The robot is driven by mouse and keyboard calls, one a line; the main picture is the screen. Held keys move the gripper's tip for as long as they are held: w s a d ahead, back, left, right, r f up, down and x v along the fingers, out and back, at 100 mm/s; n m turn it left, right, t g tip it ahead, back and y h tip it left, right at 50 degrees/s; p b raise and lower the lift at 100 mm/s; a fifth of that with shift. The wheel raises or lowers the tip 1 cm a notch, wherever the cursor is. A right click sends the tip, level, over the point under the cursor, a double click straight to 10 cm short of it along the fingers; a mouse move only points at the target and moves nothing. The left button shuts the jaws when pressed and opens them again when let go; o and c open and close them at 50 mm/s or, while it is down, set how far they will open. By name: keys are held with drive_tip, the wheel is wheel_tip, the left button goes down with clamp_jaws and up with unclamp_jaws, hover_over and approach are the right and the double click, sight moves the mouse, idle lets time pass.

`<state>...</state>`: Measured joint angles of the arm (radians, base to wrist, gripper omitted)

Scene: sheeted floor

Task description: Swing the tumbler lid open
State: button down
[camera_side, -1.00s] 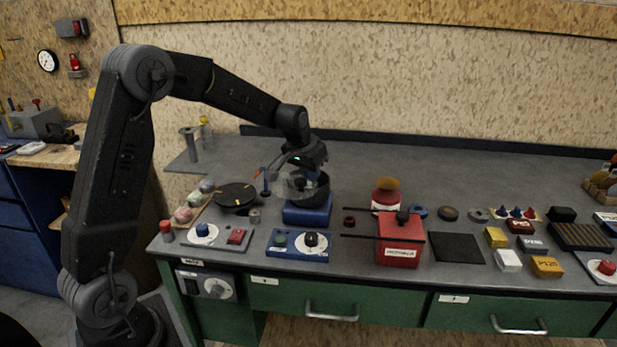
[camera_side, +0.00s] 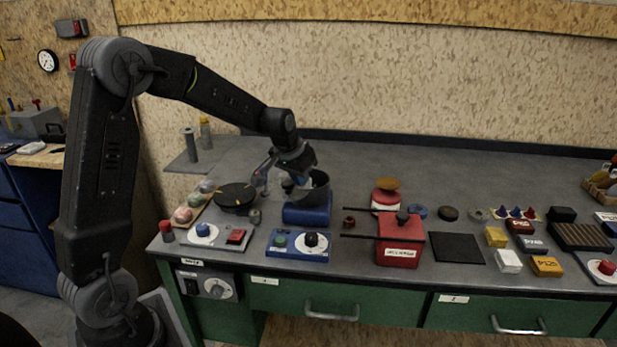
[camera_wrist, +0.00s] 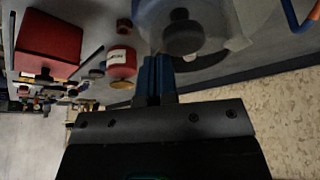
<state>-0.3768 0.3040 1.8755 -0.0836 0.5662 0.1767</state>
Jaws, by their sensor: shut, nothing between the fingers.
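The tumbler stands on a blue base (camera_side: 307,213) with a dark round bowl (camera_side: 319,190). Its clear lid (camera_side: 261,174) appears tilted up on the left of the bowl in the side view. In the wrist view the translucent lid (camera_wrist: 222,20) fills the top middle, with its dark knob (camera_wrist: 183,37) facing the camera. My gripper (camera_wrist: 157,62) is shut and empty, its blue fingertips close beside the lid. Whether they touch it I cannot tell. In the side view my gripper (camera_side: 302,181) is low over the bowl, and its fingertips are partly hidden.
A blue control panel (camera_side: 297,244) lies in front. A red box (camera_side: 399,246) with dark rods and a red jar (camera_side: 385,199) stand to the right. The bench behind is clear.

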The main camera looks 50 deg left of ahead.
sight(290, 183)
drive_tip(key=shift+s, duration=0.45)
drive_tip(key=shift+s+a, duration=0.2)
drive_tip(key=shift+s, duration=0.35)
drive_tip(key=shift+s+a, duration=0.2)
drive_tip(key=shift+s, duration=0.3)
drive_tip(key=shift+s+a, duration=0.6)
drive_tip(key=shift+s, duration=0.35)
